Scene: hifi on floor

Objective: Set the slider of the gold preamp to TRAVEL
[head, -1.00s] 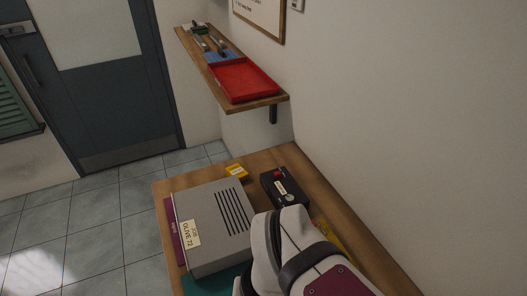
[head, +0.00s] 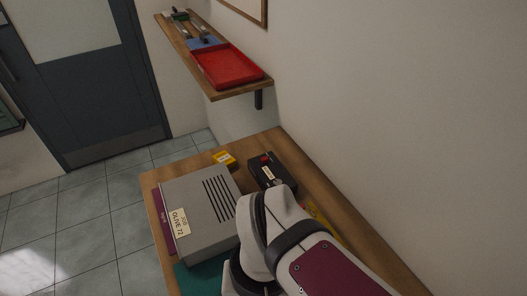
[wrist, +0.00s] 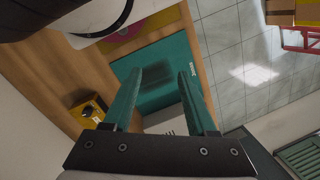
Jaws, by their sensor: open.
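A grey case (head: 204,238) with vent slots and a label reading OLIVE 72 lies on the wooden table (head: 285,150). My gripper (wrist: 160,75) is open and empty in the wrist view, its two teal fingers apart above the teal mat (wrist: 155,62). Part of the grey case shows low between the fingers (wrist: 165,123). In the head view my arm hides the gripper and the near part of the table.
A red tray (head: 227,67) sits on the wall shelf (head: 208,88) above. The wall runs along the table's right side.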

